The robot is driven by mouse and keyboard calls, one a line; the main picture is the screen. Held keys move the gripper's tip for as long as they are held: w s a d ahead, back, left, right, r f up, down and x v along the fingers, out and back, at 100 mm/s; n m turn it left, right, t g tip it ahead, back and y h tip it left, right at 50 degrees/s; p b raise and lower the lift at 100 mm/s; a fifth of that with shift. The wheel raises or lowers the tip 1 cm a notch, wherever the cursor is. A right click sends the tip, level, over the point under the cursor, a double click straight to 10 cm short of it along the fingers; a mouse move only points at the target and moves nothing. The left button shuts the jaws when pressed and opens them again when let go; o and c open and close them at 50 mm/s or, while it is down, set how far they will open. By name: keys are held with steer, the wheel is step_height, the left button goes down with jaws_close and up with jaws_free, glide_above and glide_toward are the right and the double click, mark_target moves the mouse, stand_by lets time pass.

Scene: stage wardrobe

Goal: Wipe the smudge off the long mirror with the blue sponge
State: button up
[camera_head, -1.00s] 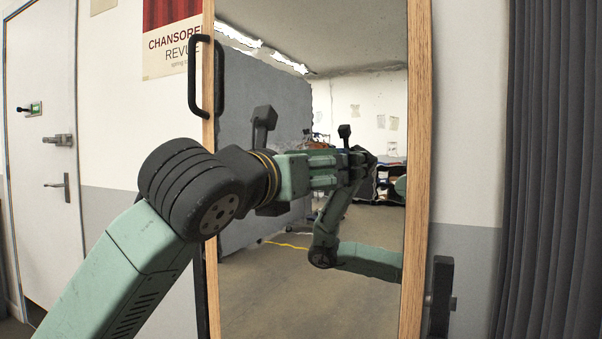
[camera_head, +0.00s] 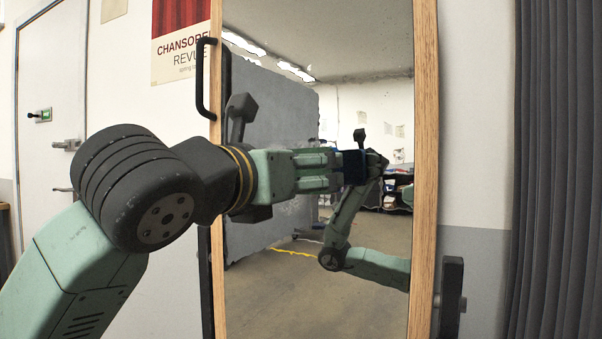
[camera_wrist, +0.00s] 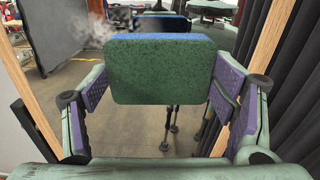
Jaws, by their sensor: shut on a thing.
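The long mirror (camera_head: 300,285) stands upright in a light wooden frame and fills the middle of the head view. My gripper (camera_wrist: 165,90) is shut on the blue sponge (camera_wrist: 165,75), which has a green face toward the wrist camera and a blue upper edge. In the head view the sponge (camera_head: 354,167) is a dark blue block at the gripper's tip, very close to the glass; I cannot tell if it touches. A whitish, cloudy smudge (camera_wrist: 112,25) shows on the glass, up and left of the sponge in the wrist view. The sponge may hide part of it.
A black handle (camera_head: 205,80) sticks out at the frame's upper left. A dark bracket (camera_head: 450,297) stands by the frame's lower right. A grey curtain (camera_head: 565,170) hangs at the right. A white door (camera_head: 50,130) is at the left. My arm is reflected in the mirror.

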steer(key=shift+v, duration=1.5)
steer(key=w+a+f+m+p, duration=0.4)
steer(key=w+a+m+p, duration=0.2)
steer(key=a+m+p, duration=0.4)
steer(key=shift+n, duration=0.5)
steer(key=shift+w+a+p+x, duration=0.1)
steer(key=shift+a+p+x, duration=0.15)
steer(key=shift+x, duration=0.6)
steer(key=shift+w+a+p+x, duration=0.1)
steer(key=shift+p+x, duration=0.2)
steer(key=shift+x, duration=0.55)
steer(key=shift+w+a+p+x, duration=0.1)
steer(key=shift+a+p+x, duration=0.15)
steer(key=shift+x, duration=0.6)
steer(key=shift+x, duration=0.95)
